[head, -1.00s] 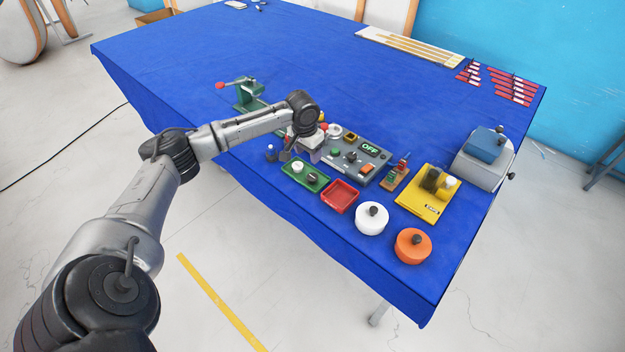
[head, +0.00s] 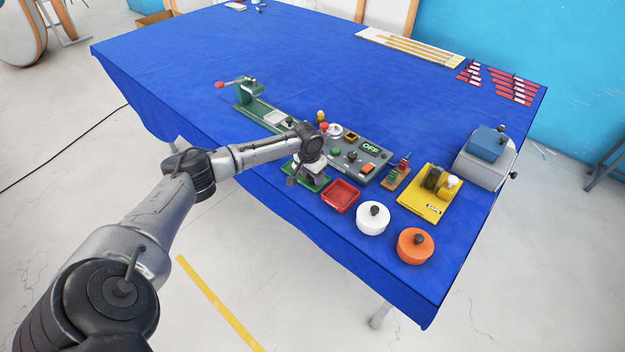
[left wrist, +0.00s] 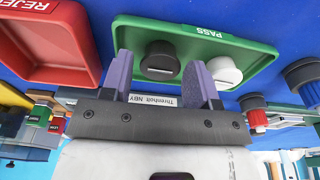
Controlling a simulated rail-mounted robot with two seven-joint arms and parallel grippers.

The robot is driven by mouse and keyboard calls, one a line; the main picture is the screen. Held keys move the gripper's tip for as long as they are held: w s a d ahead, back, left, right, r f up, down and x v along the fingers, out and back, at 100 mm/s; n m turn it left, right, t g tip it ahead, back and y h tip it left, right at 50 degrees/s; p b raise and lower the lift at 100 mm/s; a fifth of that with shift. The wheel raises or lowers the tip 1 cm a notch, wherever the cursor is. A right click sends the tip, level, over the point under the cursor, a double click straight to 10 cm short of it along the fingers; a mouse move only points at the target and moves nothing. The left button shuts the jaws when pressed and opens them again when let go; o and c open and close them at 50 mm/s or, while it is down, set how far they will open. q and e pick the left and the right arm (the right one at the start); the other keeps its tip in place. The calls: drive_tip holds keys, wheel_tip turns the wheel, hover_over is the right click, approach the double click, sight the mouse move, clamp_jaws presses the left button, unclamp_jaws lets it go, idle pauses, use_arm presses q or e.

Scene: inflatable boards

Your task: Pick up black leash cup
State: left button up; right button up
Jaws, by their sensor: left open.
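The black leash cup (left wrist: 160,62) sits in the green PASS tray (left wrist: 245,48), with a white leash cup (left wrist: 224,72) beside it. In the left wrist view my left gripper (left wrist: 163,75) is open. The black cup appears between its two purple fingers, and the white cup shows next to the right finger. I cannot tell whether a finger touches either cup. In the head view my left gripper (head: 303,172) is over the green tray (head: 318,186) and hides the cups. My right gripper is not in view.
The red REJECT tray (head: 341,196) adjoins the green tray. A white round tub (head: 371,222) and an orange one (head: 411,250) stand farther right. A grey control panel (head: 372,160) lies behind. The far blue table (head: 270,50) is mostly clear.

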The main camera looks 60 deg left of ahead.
use_arm(q)
drive_tip(key=shift+f, duration=0.35)
drive_tip(key=c, duration=0.7)
